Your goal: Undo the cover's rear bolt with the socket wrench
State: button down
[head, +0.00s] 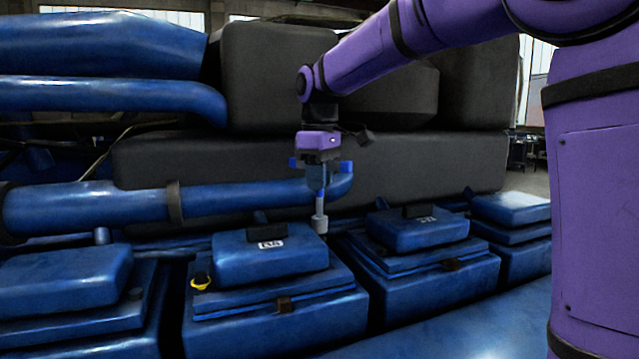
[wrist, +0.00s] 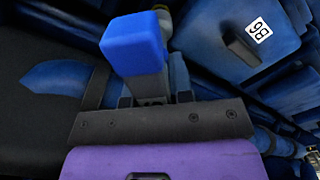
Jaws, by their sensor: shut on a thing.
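My gripper (head: 319,172) points down at the back of the engine's row of covers and is shut on the socket wrench. The wrench's grey socket end (head: 320,222) hangs upright below the jaws, by the back right corner of the blue cover with the white label (head: 288,256). I cannot tell whether the socket touches a bolt; no rear bolt shows clearly there. The labelled cover (wrist: 225,48) also shows at the upper right of the wrist view. A blue block (wrist: 133,45) fills the middle of that view, hiding the socket tip.
A yellow ring-like piece (head: 200,283) sits at the labelled cover's left side. Another cover (head: 418,232) stands to the right. A blue pipe (head: 90,208) runs behind the covers and ends close to my gripper. A large dark housing (head: 430,165) rises behind.

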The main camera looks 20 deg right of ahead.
jog(key=m, duration=0.8)
jog(key=shift+m, duration=0.4)
jog(key=m, duration=1.5)
jog(key=shift+m, duration=0.4)
jog(key=m, duration=0.8)
